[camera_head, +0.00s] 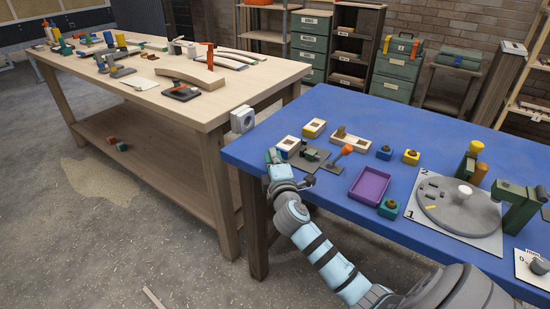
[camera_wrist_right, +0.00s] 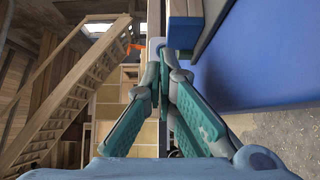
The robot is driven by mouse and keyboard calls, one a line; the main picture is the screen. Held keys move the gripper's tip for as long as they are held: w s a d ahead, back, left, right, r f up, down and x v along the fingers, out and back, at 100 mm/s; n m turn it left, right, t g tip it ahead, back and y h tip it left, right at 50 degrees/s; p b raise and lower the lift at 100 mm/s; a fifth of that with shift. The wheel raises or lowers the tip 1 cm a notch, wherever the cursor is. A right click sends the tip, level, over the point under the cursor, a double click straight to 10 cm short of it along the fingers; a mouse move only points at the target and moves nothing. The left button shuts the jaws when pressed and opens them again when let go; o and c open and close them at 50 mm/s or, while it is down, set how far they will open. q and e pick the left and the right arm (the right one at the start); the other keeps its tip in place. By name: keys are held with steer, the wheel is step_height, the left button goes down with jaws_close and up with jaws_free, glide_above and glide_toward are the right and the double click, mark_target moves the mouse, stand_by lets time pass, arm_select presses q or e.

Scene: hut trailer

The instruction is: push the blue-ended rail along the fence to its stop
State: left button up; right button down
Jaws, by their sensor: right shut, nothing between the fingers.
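My right gripper (camera_head: 272,158) is at the left end of the blue table, beside a grey plate with a green block (camera_head: 310,155). In the right wrist view its green-padded fingers (camera_wrist_right: 165,60) are shut with nothing between them. Just beyond the fingertips is a narrow pale strip (camera_wrist_right: 155,20) with a bluish end, possibly the rail. I cannot tell whether the fingers touch it. In the head view I cannot make out a blue-ended rail or its fence for certain; the gripper and arm cover part of that corner. My left gripper is not in view.
A round grey turntable (camera_head: 459,208) is farther right. A wooden bench (camera_head: 140,92) with parts stands left across a floor gap.

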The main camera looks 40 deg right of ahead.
mark_target(288, 147)
steer(key=shift+w+d, duration=0.1)
steer(key=shift+d, duration=0.25)
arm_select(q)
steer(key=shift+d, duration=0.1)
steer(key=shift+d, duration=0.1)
arm_select(e)
steer(key=shift+w+d+r, duration=0.1)
steer(key=shift+w+d, duration=0.05)
steer(key=shift+d, duration=0.35)
steer(key=shift+w+d+r, duration=0.1)
steer(key=shift+w+d, duration=0.05)
steer(key=shift+d, duration=0.3)
steer(key=shift+s+a, duration=0.1)
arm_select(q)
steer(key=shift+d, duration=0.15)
